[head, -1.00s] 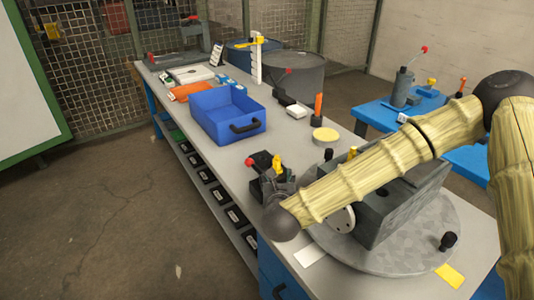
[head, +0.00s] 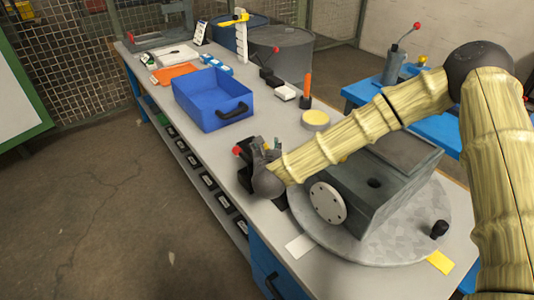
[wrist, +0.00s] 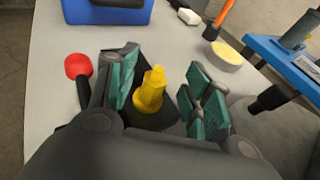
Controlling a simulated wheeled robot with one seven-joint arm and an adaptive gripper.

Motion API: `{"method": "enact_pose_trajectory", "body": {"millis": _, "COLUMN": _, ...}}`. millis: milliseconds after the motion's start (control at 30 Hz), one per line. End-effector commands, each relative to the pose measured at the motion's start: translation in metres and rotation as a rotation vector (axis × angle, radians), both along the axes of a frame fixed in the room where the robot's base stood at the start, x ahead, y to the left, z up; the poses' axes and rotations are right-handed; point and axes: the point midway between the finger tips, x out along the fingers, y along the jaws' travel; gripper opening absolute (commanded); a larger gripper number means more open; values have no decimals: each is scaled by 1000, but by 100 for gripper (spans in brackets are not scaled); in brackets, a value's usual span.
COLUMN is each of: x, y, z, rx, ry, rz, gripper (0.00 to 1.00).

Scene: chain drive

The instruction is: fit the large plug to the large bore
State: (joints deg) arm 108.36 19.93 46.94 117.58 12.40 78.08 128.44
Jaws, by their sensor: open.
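A yellow stepped piece (wrist: 150,90) stands upright between the finger pads of my gripper (wrist: 165,74) in the wrist view. The fingers are open, with a gap on the right side. I cannot tell for sure whether this piece is the large plug. In the head view my gripper (head: 267,150) partly hides it, beside a dark fixture with a red knob (head: 236,150).
A black knobbed piece (head: 440,230) stands on the turntable (head: 370,250). A blue bin (head: 210,98), a pale yellow round pad (head: 315,119) and an orange-handled tool (head: 307,90) are on the bench. My arm passes over the block. Bare bench lies between bin and pad.

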Motion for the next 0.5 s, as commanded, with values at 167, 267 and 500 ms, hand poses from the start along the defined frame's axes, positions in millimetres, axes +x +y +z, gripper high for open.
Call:
{"method": "enact_pose_trajectory", "body": {"millis": 167, "x": 23, "y": 1, "z": -5, "rx": -1, "ry": 1, "rz": 0, "gripper": 50}}
{"method": "enact_pose_trajectory", "body": {"millis": 267, "x": 29, "y": 1, "z": -8, "rx": 0, "ry": 1, "rz": 0, "gripper": 50}}
{"method": "enact_pose_trajectory", "body": {"millis": 500, "x": 32, "y": 0, "z": -9, "rx": 0, "ry": 1, "rz": 0, "gripper": 50}}
